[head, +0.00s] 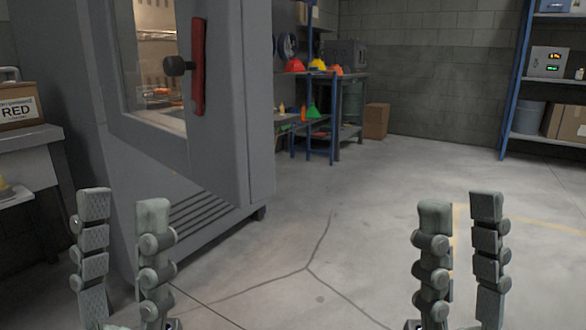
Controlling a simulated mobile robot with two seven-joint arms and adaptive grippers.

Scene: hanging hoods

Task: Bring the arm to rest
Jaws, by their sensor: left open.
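My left gripper (124,205) is at the lower left of the head view. Its two fingers point up and stand apart with nothing between them. My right gripper (461,203) is at the lower right, its fingers also upright and apart, with bare floor seen between them. Neither gripper touches anything that I can see. The arms behind the grippers are mostly below the picture.
A large grey cabinet (230,100) with a window and a red handle (198,66) stands at the left, behind my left gripper. A box marked RED (18,112) sits on a table at far left. Blue shelves (511,100) stand at right. The middle floor (330,230) is clear.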

